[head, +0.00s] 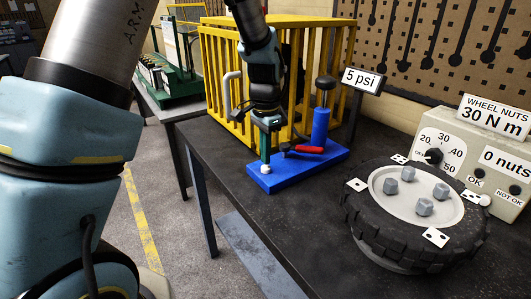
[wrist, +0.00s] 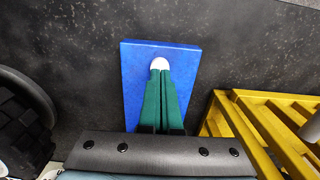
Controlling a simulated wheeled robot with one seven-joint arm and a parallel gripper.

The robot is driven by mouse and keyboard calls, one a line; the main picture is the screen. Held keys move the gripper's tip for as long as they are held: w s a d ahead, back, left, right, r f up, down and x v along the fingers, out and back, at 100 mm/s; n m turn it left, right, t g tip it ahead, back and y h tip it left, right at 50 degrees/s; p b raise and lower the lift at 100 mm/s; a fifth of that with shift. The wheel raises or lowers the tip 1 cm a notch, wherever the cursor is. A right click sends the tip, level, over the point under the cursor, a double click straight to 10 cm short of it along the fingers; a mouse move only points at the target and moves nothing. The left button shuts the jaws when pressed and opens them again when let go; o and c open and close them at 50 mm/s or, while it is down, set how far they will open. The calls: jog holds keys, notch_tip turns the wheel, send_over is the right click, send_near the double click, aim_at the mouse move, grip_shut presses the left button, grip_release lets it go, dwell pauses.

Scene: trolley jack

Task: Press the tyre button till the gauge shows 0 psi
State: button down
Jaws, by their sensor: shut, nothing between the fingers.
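The tyre button is a white round knob (head: 266,169) on the near left end of a blue base plate (head: 290,175). It also shows in the wrist view (wrist: 160,62), just past my fingertips. My gripper (head: 265,160) points down with its green fingers closed together and empty. Its tips are right at the button and cover part of it; I cannot tell how far the button is pressed. In the wrist view the shut fingertips (wrist: 160,73) meet the button's near edge. The gauge sign (head: 362,80) reads 5 psi.
A blue cylinder (head: 320,127) with a black knob and a red handle (head: 309,149) stand on the same base. A yellow cage (head: 225,90) is behind. A tyre with wheel nuts (head: 415,215) lies at right, before a torque box (head: 470,150). The black bench (head: 270,220) is clear in front.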

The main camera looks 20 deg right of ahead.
aim_at(265, 168)
jog(key=shift+f, duration=0.65)
jog(key=shift+f+b, duration=0.45)
jog(key=shift+f, duration=0.25)
jog(key=shift+s+a+f, duration=0.1)
jog(key=shift+s+f, duration=0.05)
jog(key=shift+f, duration=0.25)
notch_tip(265, 168, up, 5)
jog(key=p, duration=0.3)
jog(key=shift+r+p, duration=0.15)
jog(key=shift+p, duration=0.2)
jog(key=shift+r+b, duration=0.35)
jog(key=shift+b, duration=0.4)
notch_tip(265, 168, up, 9)
jog(key=b, duration=0.2)
jog(key=shift+f, duration=0.1)
